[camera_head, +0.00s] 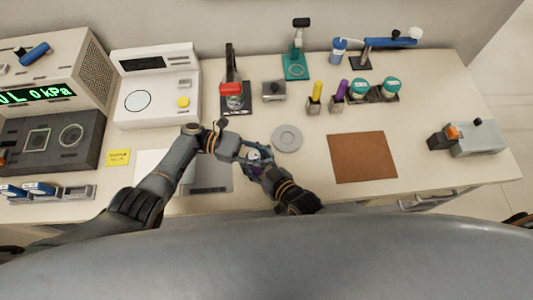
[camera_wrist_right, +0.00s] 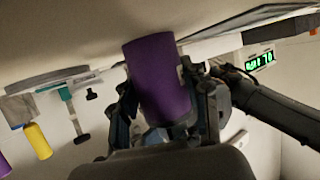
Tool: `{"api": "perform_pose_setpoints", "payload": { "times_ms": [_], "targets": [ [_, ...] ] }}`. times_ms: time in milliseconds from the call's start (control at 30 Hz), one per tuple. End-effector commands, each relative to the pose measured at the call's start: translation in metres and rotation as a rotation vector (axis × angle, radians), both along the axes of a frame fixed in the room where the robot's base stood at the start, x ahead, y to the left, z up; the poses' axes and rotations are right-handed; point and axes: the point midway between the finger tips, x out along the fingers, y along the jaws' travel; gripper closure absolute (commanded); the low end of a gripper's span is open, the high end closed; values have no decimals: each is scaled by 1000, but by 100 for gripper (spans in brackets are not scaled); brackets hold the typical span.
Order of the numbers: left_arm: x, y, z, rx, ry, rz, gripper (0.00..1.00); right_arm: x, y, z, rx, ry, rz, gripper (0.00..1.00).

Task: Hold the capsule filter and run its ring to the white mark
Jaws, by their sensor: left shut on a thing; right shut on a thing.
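The capsule filter (camera_head: 254,155) is held between my two grippers over the front middle of the bench. In the right wrist view it is a purple cylinder (camera_wrist_right: 158,80) between the fingers of my right gripper (camera_wrist_right: 160,105). My right gripper also shows in the head view (camera_head: 262,168), shut on the filter from the front right. My left gripper (camera_head: 245,154) comes in from the left and is shut on the filter too. The fingers cover much of the filter. I cannot make out the ring's position or the white mark.
A grey disc (camera_head: 287,138) lies just behind and right of the grippers. A brown mat (camera_head: 362,157) lies to the right. A rack with yellow and purple items (camera_head: 339,92) stands behind. A white balance (camera_head: 157,85) stands at left. Bare bench lies around the disc.

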Motion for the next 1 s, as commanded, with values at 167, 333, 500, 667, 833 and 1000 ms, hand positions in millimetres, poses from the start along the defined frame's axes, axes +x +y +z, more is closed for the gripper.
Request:
{"api": "perform_pose_setpoints", "payload": {
  "times_ms": [167, 333, 500, 667, 833, 1000],
  "targets": [
    [-1, 1, 1, -2, 1, -25, 100, -1, -2, -2, -4, 4, -1, 100],
    [-1, 1, 2, -4, 2, -30, 100, -1, -2, -2, -5, 5, -1, 100],
    [-1, 1, 2, -5, 2, -30, 100, -1, -2, -2, -4, 6, -1, 100],
    [-1, 0, 2, -5, 1, -30, 63, -1, -2, -2, -4, 6, -1, 100],
    [-1, 0, 1, -3, 1, -28, 63, -1, -1, -2, -5, 5, 0, 100],
    [-1, 0, 1, -2, 2, -28, 63, -1, -1, -2, -4, 4, 0, 100]
  ]
}}
